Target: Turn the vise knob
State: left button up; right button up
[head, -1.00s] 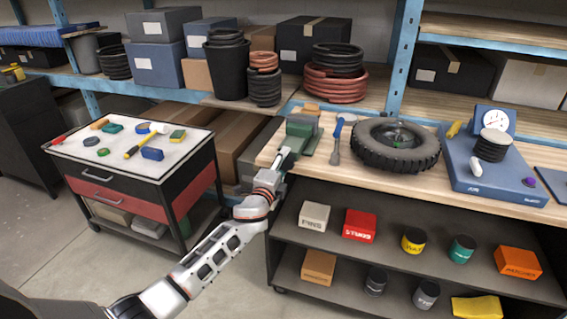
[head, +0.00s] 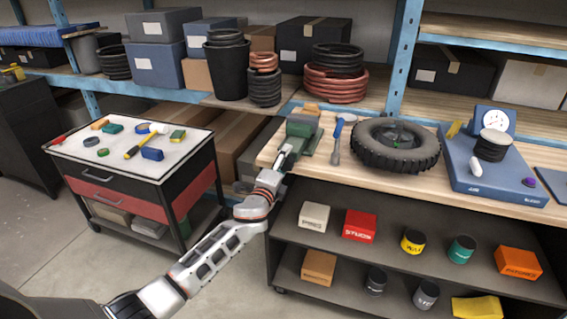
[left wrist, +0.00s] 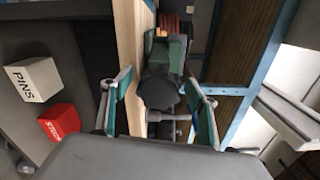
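The green vise (head: 302,132) is mounted at the left end of the wooden workbench. In the left wrist view its green body (left wrist: 166,55) has a dark round front end (left wrist: 158,92) towards me, with a thin grey bar (left wrist: 172,117) in front of it. My left gripper (head: 284,157) is at the front of the vise. In the left wrist view the left gripper (left wrist: 161,106) is open, one finger on each side of the bar and round end. A gap shows at both fingers; I cannot tell whether anything touches. My right gripper is not in view.
Boxes and cans fill the shelves below. A tool cart (head: 150,185) stands to the left, with open floor between.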

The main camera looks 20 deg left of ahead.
pick_arm(q)
jog(key=s, duration=1.2)
jog(key=shift+a, duration=0.25)
jog(key=s+f+n+g, duration=0.3)
jog(key=s+f+n, duration=0.5)
jog(key=s+f, duration=0.6)
jog(key=s+d+f+n+g+h, duration=0.1)
jog(key=s+f+n+g, duration=0.3)
jog(key=s+f+n, duration=0.4)
jog(key=s+f, duration=0.7)
jog(key=s, duration=0.3)
jog(key=shift+s+d+g, duration=0.15)
jog(key=shift+s+g, duration=0.15)
jog(key=shift+s, duration=0.05)
